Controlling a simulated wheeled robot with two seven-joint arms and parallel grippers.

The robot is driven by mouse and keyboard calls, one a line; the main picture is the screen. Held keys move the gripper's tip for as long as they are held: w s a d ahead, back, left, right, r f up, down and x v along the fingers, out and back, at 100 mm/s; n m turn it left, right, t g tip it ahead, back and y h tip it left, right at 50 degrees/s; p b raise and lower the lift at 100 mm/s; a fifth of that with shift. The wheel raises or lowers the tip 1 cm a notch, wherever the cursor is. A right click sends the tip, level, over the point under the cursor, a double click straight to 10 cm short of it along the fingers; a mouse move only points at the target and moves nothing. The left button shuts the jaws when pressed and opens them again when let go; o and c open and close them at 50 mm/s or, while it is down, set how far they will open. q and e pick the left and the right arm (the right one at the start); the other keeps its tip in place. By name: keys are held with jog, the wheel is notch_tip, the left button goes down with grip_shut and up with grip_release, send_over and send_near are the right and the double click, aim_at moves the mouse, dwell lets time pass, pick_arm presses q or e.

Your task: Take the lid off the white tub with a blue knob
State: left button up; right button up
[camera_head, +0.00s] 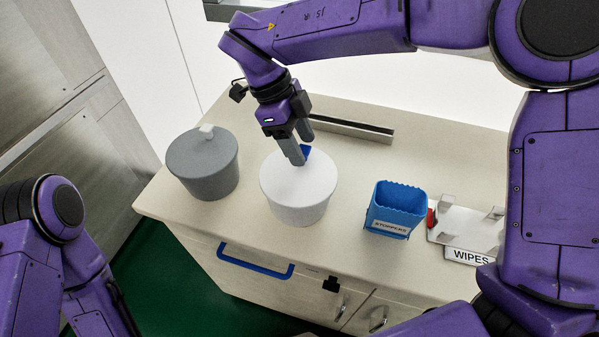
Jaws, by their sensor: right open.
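The white tub (300,212) stands upright on the counter, with its white lid (283,178) on top. The blue knob (307,151) shows at the middle of the lid, partly hidden behind my right gripper's fingers. My right gripper (298,156) is open and points down at the knob from above. I cannot tell whether the fingers touch the knob or the lid. My left arm shows at the lower left, but its gripper is out of view.
A grey tub (205,180) with a white knob stands left of the white tub. A blue bin (396,208) and a clear holder labelled WIPES (468,228) stand to the right. A grey rail (350,130) lies behind. A blue handle (255,265) is on the counter's front.

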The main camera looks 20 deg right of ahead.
aim_at(301, 145)
jog(key=shift+w+d+f, duration=0.15)
jog(key=shift+w+f, duration=0.3)
jog(key=shift+f, duration=0.15)
jog(key=shift+w+d+f, duration=0.15)
jog(key=shift+w+f, duration=0.3)
jog(key=shift+f, duration=0.15)
jog(key=shift+s+r, duration=0.2)
jog(key=shift+s, duration=0.15)
jog(key=shift+c, duration=0.3)
jog(key=shift+s+r, duration=0.1)
jog(key=shift+s, duration=0.15)
jog(key=c, duration=0.5)
grip_shut()
jog(key=shift+w, duration=0.2)
